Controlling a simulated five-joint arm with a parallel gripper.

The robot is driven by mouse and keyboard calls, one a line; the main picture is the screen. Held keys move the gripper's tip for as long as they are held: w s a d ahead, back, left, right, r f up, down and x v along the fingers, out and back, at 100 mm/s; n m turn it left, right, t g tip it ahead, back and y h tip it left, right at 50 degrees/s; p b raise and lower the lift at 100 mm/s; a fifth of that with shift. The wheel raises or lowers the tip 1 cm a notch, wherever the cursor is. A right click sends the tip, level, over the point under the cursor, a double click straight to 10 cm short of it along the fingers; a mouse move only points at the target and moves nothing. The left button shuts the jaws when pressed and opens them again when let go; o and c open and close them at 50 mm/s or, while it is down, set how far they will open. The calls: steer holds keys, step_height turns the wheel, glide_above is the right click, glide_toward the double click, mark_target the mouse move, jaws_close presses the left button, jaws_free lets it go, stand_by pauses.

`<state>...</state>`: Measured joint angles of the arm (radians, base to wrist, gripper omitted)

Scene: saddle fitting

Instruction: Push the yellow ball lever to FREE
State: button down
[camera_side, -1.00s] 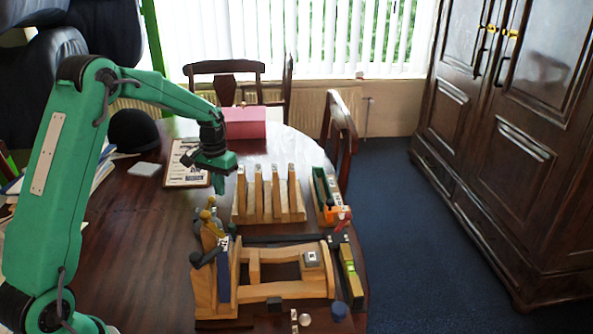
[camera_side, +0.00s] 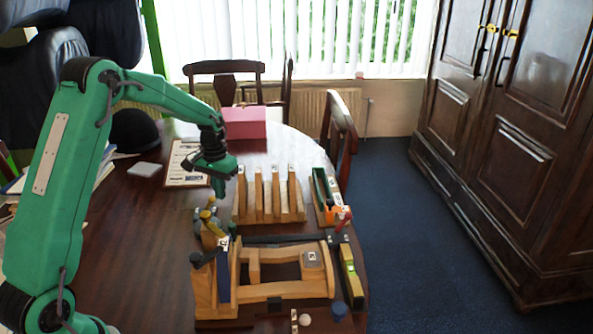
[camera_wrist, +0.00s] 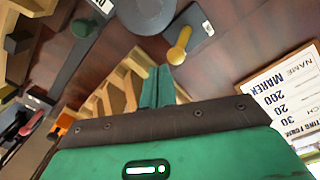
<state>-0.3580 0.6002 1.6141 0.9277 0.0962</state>
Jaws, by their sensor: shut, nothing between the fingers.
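The yellow ball lever (camera_wrist: 178,50) shows in the wrist view, with its ball end toward my fingers and its other end by a dark grey plate (camera_wrist: 197,24) with a small pale label. In the side view it is a small yellow shape (camera_side: 205,214) left of the wooden frames; its exact position and the label's wording are too small to read. My gripper (camera_wrist: 155,86) is shut and empty. In the wrist view its fingertips are beside the ball, apart from it in the picture. In the side view my gripper (camera_side: 220,193) hangs above and behind the lever.
A slotted wooden rack (camera_side: 268,216) stands right of my gripper. A wooden frame (camera_side: 285,290) with a dark bar lies in front. A green tray (camera_side: 321,192) is at the right table edge. A clipboard (camera_side: 184,168) lies behind; bare table (camera_side: 140,240) is on the left.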

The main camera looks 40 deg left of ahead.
mark_target(213, 197)
steer(key=shift+f, duration=1)
stand_by(0.6)
steer(key=shift+s+a+f, duration=0.15)
steer(key=shift+s+a, duration=1.05)
steer(key=shift+s, duration=0.05)
stand_by(0.7)
steer(key=shift+w+d, duration=0.2)
steer(key=shift+w, duration=0.1)
steer(key=shift+w+d, duration=0.2)
steer(key=shift+d, duration=0.05)
steer(key=shift+r, duration=0.25)
steer(key=shift+r, duration=3.4)
steer(key=shift+r, duration=0.15)
